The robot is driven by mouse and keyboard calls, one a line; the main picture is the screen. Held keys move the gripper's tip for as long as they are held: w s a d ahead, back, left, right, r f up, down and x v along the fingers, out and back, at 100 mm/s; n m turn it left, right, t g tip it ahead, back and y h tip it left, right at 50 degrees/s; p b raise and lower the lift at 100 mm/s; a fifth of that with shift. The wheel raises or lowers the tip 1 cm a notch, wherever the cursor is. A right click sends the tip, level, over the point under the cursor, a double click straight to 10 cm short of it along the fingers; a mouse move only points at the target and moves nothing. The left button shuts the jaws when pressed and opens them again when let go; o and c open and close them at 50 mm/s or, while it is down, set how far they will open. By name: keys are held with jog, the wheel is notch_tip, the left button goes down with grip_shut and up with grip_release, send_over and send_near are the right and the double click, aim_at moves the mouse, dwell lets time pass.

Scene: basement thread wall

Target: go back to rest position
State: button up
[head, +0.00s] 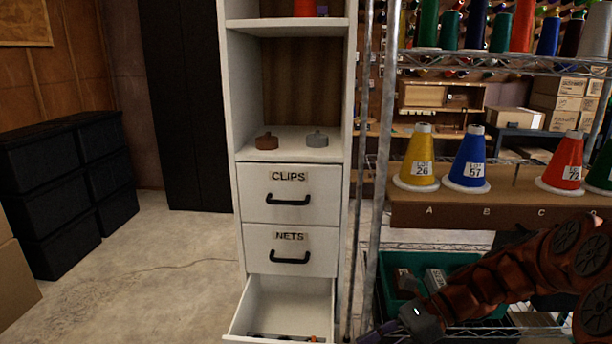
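My reddish-brown arm reaches in from the right edge of the head view. My gripper (384,333) is at the bottom edge of the picture, just right of the white cabinet and its open bottom drawer. Only a grey wrist part and a purplish piece of it show. Its fingertips are cut off or too dark to make out, so I cannot tell whether it is open or holds anything. The bottom drawer (287,302) is pulled out, with small dark and orange items at its front. The drawers marked CLIPS (265,203) and NETS (262,254) are shut.
A metal post (384,130) stands between the cabinet and the wire rack. A teal bin (458,262) sits low behind my arm. Yellow (421,158), blue (470,158) and red (567,160) thread cones stand on the shelf above. Floor (165,270) left of the cabinet is clear.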

jog(key=s+a+r+n+g+h+p, duration=0.1)
jog(key=s+r+n+h+p, duration=0.3)
jog(key=s, duration=0.3)
jog(key=s+a+r+n+h+p, duration=0.1)
jog(key=s+r+n+h+p, duration=0.25)
jog(key=s+n, duration=0.2)
jog(key=s+d+r+n+t+h+p, duration=0.1)
jog(key=s+d+r+n+h+p, duration=0.4)
jog(key=s, duration=0.5)
jog(key=d+r+n+p, duration=0.1)
jog(key=d+r+n, duration=0.1)
jog(key=n, duration=0.1)
jog(key=shift+s+d+t+p, duration=0.2)
jog(key=shift+d+t+p, duration=0.15)
jog(key=shift+t+p, duration=0.05)
